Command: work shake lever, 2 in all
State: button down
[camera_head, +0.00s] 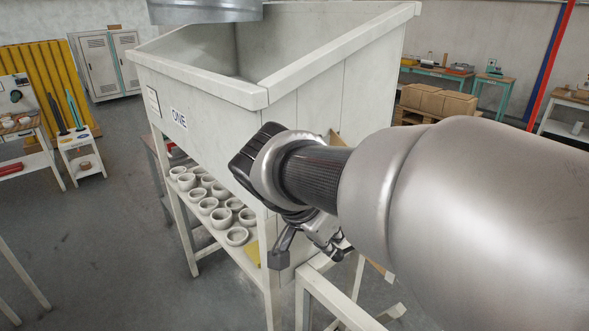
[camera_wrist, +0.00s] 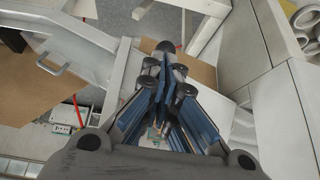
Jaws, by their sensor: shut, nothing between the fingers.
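My gripper (camera_wrist: 166,75) is shut, and its blue-lined fingers meet in the middle of the wrist view. In the head view my gripper (camera_head: 325,235) is mostly behind my own arm, low beside the near end of the large white bin (camera_head: 320,95). A dark rounded knob (camera_wrist: 165,46) shows just past the fingertips in the wrist view. It may be the end of the shake lever, but I cannot tell if the fingers touch it. No shake lever can be made out clearly in the head view.
Several white bowls (camera_head: 208,202) sit on the shelf under the bin. White frame legs (camera_head: 330,300) stand close below my gripper. Open floor (camera_head: 105,240) lies to the left.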

jog(key=shift+v, duration=1.75)
jog(key=shift+s+a, duration=0.1)
jog(key=shift+a, duration=0.05)
